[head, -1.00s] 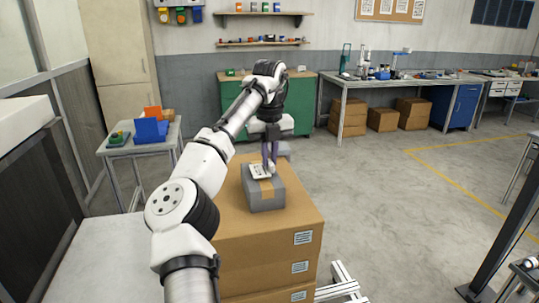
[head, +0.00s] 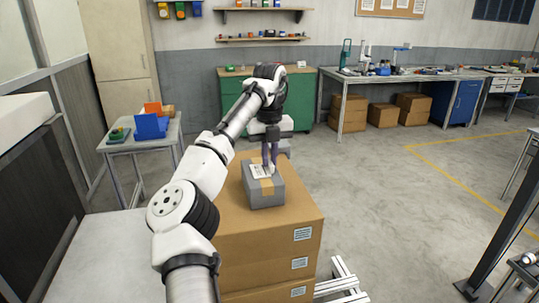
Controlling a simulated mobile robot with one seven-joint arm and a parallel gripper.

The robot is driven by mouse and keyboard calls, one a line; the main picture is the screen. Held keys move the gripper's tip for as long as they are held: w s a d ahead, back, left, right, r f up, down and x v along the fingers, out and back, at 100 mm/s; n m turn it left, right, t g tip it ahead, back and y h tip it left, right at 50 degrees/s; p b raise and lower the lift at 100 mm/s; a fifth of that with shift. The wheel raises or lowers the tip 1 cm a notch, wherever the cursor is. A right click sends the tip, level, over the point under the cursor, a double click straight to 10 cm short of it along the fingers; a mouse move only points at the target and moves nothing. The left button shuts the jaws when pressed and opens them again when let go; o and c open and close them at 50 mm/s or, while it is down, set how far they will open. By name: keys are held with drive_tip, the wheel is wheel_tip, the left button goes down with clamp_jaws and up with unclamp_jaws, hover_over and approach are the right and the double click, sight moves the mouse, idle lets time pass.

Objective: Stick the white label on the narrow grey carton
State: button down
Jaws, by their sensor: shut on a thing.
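The narrow grey carton (head: 266,199) with a tan tape strip stands on a stack of large brown cartons (head: 262,238). The white label (head: 258,172) with dark print shows at the left of the grey carton's top. My gripper (head: 270,167) points down over that top, its fingers shut on the label's right side. The label looks at or very close to the top face; I cannot tell whether it lies flat against it. The fingers hide part of the label and the carton's far edge.
A small side table (head: 116,148) with blue and orange bins stands at left. A green cabinet (head: 306,98) and a workbench (head: 430,80) stand at the back. Floor at right is open.

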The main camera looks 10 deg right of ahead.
drive_tip(key=shift+f, duration=0.25)
drive_tip(key=c, duration=1.4)
unclamp_jaws()
drive_tip(key=shift+r, duration=0.1)
wheel_tip(320, 180, up, 12)
drive_tip(key=shift+c, duration=0.5)
